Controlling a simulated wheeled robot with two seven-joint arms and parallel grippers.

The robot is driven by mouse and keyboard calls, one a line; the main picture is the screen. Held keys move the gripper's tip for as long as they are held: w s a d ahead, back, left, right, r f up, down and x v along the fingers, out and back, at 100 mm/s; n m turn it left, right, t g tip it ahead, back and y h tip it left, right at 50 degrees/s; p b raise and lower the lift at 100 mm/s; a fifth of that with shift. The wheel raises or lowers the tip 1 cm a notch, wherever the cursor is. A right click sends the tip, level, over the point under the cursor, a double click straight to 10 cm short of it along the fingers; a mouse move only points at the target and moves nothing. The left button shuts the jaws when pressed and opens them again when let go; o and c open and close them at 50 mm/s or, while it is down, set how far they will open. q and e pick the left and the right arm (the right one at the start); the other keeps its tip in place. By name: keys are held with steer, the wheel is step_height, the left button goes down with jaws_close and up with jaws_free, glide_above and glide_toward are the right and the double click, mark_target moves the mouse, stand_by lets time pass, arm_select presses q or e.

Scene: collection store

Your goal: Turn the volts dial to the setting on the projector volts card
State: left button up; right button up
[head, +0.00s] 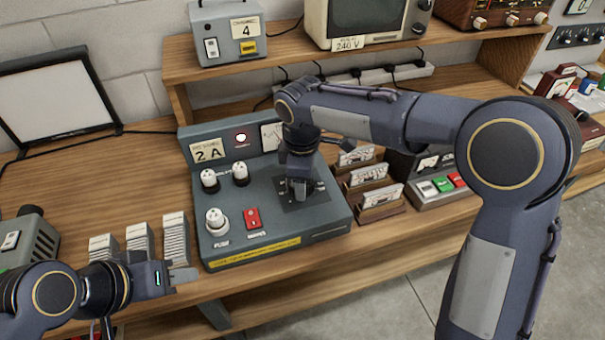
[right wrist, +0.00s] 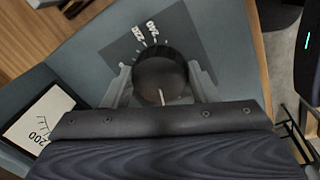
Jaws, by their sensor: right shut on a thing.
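The volts dial (right wrist: 160,72) is a round black knob on a dark square plate (right wrist: 192,42) with white scale marks; "220" and "240" are readable beside it. A short white line on the knob lies on its side toward my gripper's body. My right gripper (right wrist: 160,84) is shut on the dial, one finger on each side. In the head view my right gripper (head: 300,188) comes down onto the grey console (head: 275,207) and hides the dial. Small cards in wooden stands (head: 367,176) stand right of the console; their writing is too small to read.
The console also carries white knobs (head: 214,220), a red switch (head: 252,217), a "2 A" card (head: 208,152) and a meter (right wrist: 38,118). A monitor labelled "240 V" (head: 347,44) stands on the shelf. Ribbed white stacks (head: 140,238) stand by my left gripper.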

steer(key=m+p, duration=0.1)
steer(key=m, duration=0.3)
steer(key=shift+a+m, duration=0.1)
steer(key=shift+m, duration=0.2)
steer(key=m, duration=0.5)
steer(key=shift+a+h+p, duration=0.1)
steer(key=shift+h+p, duration=0.2)
steer(key=shift+p, duration=0.1)
steer(key=m+p, duration=0.1)
steer(key=m, duration=0.4)
steer(key=shift+a+r+m+g, duration=0.1)
steer(key=shift+m+g, duration=0.3)
steer(key=shift+a+m+p, duration=0.1)
steer(key=shift+m+p, duration=0.3)
steer(key=shift+m, duration=1.9)
steer(key=o, duration=1)
steer(key=shift+c, duration=0.2)
